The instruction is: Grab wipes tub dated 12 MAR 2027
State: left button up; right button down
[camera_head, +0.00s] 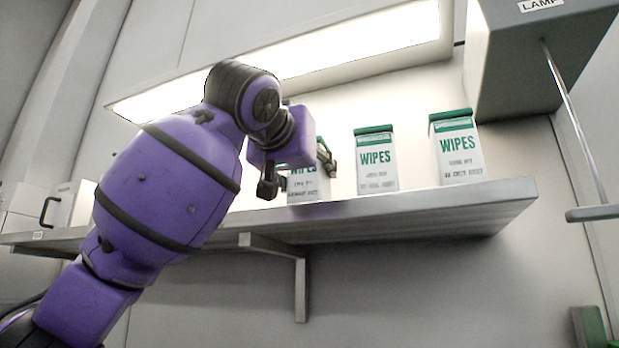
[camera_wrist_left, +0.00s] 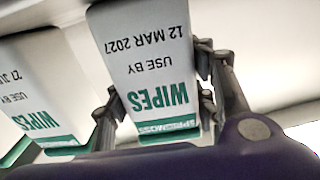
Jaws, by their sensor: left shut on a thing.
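The wipes tub dated 12 MAR 2027 (camera_wrist_left: 150,60) is white with green lettering and a green lid band. It appears upside down in the left wrist view, its "USE BY 12 MAR 2027" print readable. My left gripper (camera_wrist_left: 160,92) is shut on this tub, one finger on each side. In the head view my left gripper (camera_head: 298,175) partly hides the same tub (camera_head: 308,186), the leftmost of three on the shelf. I cannot tell whether its base touches the shelf. My right gripper is not in view.
A middle wipes tub (camera_head: 376,162) and a right wipes tub (camera_head: 457,148) stand on the grey shelf (camera_head: 420,212). A neighbouring tub (camera_wrist_left: 35,85) in the wrist view reads "27 JU", partly cut off. A lamp box (camera_head: 535,60) hangs at upper right.

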pick_arm(q)
jog(key=shift+c, duration=1.3)
